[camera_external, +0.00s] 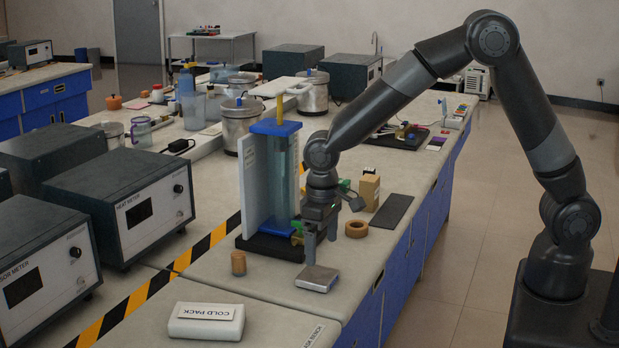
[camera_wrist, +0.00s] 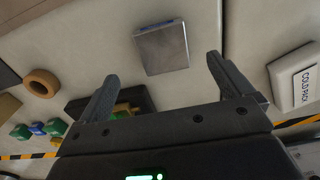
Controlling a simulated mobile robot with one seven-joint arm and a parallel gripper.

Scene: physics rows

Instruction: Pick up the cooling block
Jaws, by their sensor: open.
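A flat, square, silvery metal block (camera_external: 317,278), which looks like the cooling block, lies on the bench near its front right edge. In the wrist view the block (camera_wrist: 161,47) shows whole, with a blue strip along one side. My gripper (camera_external: 321,248) points down just above and behind the block in the external view. In the wrist view my gripper (camera_wrist: 162,68) is open, its fingers spread wider than the block, with nothing between them touching. The block lies beyond the fingertips, apart from them.
A clear blue-capped column (camera_external: 273,175) on a dark base stands just left of my gripper. A tan ring (camera_external: 356,229), a cork cylinder (camera_external: 238,263) and a white cold pack (camera_external: 206,321) lie nearby. A dark flat plate (camera_external: 392,210) lies behind. Bench around the block is clear.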

